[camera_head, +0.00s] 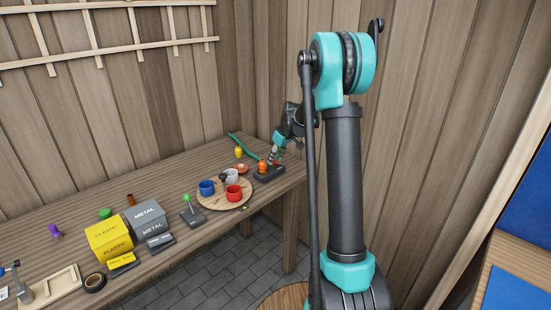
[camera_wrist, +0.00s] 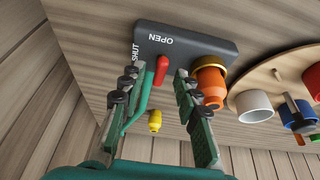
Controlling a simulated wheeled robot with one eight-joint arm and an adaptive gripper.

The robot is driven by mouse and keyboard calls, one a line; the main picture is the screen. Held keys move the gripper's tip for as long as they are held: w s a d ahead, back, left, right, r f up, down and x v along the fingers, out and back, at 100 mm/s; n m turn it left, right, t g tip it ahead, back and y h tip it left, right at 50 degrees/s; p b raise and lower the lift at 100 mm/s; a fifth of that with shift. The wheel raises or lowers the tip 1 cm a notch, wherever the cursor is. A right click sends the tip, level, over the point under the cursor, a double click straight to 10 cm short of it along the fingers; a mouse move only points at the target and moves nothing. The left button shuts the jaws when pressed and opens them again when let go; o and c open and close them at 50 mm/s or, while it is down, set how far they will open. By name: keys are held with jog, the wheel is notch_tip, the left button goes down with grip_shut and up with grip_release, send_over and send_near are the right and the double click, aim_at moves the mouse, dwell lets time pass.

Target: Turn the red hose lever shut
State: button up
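The red lever (camera_wrist: 161,69) stands on a dark grey block (camera_wrist: 190,43) marked OPEN and SHUT. In the wrist view the SHUT word is at the block's left end and OPEN is near its middle. I cannot tell surely which mark the lever is set to. My gripper (camera_wrist: 157,78) is open, with one finger on each side of the lever and gaps to both. An orange fitting (camera_wrist: 210,82) sits on the block right of the fingers. A green hose (camera_wrist: 139,108) runs beside the left finger. In the head view the block (camera_head: 268,174) is at the bench's right end, under my gripper (camera_head: 273,155).
A round wooden board (camera_head: 215,203) holds a blue cup (camera_head: 207,187), a red cup (camera_head: 234,193) and a white cup (camera_head: 231,175) close to the block. A yellow bottle (camera_head: 239,152) stands behind. Yellow and grey boxes (camera_head: 110,238) are farther left.

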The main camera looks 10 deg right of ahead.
grip_shut()
jog(key=shift+m, duration=0.3)
jog(key=m, duration=0.1)
jog(key=m+h, duration=0.1)
jog(key=m, duration=0.1)
jog(key=m+h, duration=0.1)
jog(key=shift+s+a+t, duration=0.1)
jog(key=shift+a+t, duration=0.15)
jog(key=shift+t, duration=0.15)
jog(key=m+h, duration=0.1)
jog(key=m, duration=0.4)
jog(key=shift+a+h, duration=0.2)
jog(key=shift+h, duration=0.2)
jog(key=m, duration=0.2)
jog(key=m+h, duration=0.1)
jog(key=m, duration=0.1)
jog(key=shift+a+g+h, duration=0.2)
jog(key=shift+g+h, duration=0.1)
jog(key=shift+g, duration=0.1)
jog(key=shift+w+a+m+g+h, duration=0.1)
jog(key=shift+m+g+h, duration=0.2)
jog(key=shift+m, duration=0.75)
jog(key=shift+w+m+g+h, duration=0.1)
jog(key=shift+m+g+h, duration=0.15)
jog(key=shift+m, duration=0.8)
